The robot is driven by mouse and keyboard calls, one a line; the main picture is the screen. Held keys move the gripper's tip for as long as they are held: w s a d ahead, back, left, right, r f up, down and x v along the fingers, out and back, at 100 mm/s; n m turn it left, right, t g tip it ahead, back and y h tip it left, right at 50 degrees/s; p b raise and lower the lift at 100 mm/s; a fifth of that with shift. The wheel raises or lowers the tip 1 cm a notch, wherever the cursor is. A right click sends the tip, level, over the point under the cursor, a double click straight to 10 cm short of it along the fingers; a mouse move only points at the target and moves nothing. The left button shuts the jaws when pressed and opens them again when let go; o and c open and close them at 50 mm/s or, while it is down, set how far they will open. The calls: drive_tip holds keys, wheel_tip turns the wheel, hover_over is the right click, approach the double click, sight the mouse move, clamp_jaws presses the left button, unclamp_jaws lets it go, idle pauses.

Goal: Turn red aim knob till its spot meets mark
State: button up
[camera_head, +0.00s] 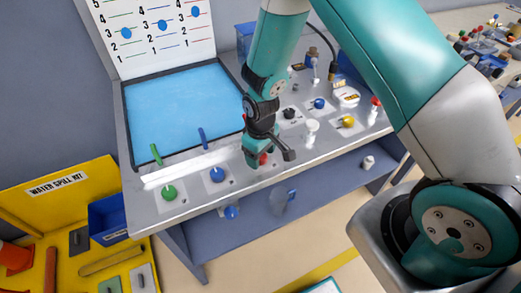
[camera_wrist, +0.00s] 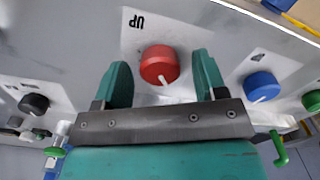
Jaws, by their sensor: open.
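The red knob (camera_wrist: 160,65) sits on a white plate marked "UP", seen upside down in the wrist view. A white pointer line shows on its near edge. In the head view the red knob (camera_head: 263,158) is mostly hidden by my gripper (camera_head: 256,157). My gripper (camera_wrist: 165,85) is open, with one teal finger to each side of the knob; I cannot tell if either touches it. The number board (camera_head: 150,45) has lines and blue round spots in several columns. I cannot make out which spot or mark belongs to the red knob.
A blue knob (camera_head: 217,174) and a green knob (camera_head: 169,192) stand to the left on the console, below a blue panel (camera_head: 180,112). A black knob (camera_wrist: 34,104) is on the other side. A white cylinder (camera_head: 311,130) and yellow knob (camera_head: 347,121) stand to the right.

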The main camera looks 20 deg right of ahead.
wheel_tip(320, 180, up, 18)
drive_tip(key=b, duration=0.2)
drive_tip(key=shift+f, duration=0.25)
